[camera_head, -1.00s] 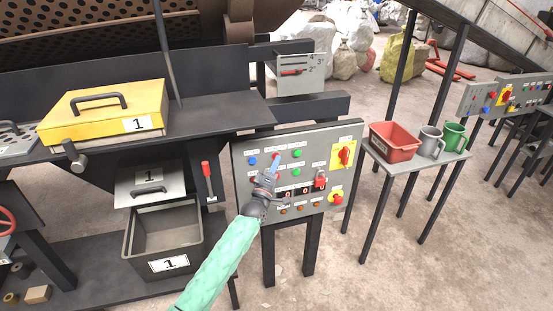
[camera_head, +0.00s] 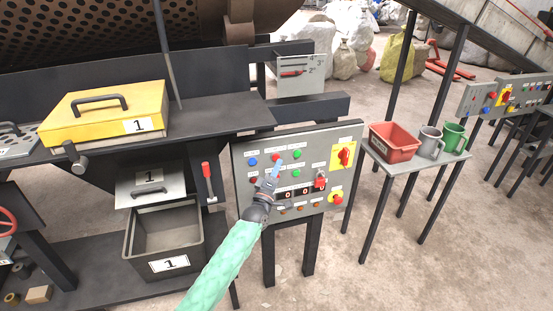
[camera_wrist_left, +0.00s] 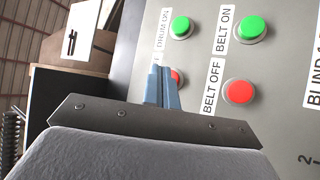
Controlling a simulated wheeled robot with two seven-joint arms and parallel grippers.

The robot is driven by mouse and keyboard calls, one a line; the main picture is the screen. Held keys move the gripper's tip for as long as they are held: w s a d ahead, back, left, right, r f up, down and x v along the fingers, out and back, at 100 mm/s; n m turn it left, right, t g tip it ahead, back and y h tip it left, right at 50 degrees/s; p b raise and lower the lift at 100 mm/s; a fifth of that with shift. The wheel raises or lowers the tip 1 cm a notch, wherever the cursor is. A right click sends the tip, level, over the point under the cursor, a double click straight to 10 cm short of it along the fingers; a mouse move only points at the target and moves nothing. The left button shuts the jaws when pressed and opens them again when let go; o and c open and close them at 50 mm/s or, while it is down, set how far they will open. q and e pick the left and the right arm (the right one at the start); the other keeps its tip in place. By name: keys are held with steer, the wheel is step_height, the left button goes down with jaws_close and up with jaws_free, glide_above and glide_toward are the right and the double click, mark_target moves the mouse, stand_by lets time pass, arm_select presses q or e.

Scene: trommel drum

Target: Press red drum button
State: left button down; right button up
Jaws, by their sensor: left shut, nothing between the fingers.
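The grey control panel (camera_head: 240,185) stands in the middle of the head view, with small coloured buttons on its face. In the left wrist view, a red button (camera_wrist_left: 178,77) sits below the green DRUM ON button (camera_wrist_left: 181,26). The red button and its label are partly hidden by my left fingers; only an "F" of the label shows. My left gripper (camera_head: 277,162) is shut and empty in front of the panel. In the wrist view its blue fingertips (camera_wrist_left: 160,72) overlap the red button's left side; I cannot tell whether they touch it. My right gripper is out of view.
The red BELT OFF button (camera_wrist_left: 238,91) and green BELT ON button (camera_wrist_left: 250,29) are close to the right. A side table (camera_head: 402,169) holds a red bin and mugs.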

arm_select(q)
steer(key=shift+s, duration=0.1)
steer(key=s, duration=0.1)
steer(key=s+d+p, duration=0.1)
steer(key=s, duration=0.2)
steer(key=shift+s+d+p, duration=0.3)
steer(key=shift+p, duration=0.1)
stand_by(0.6)
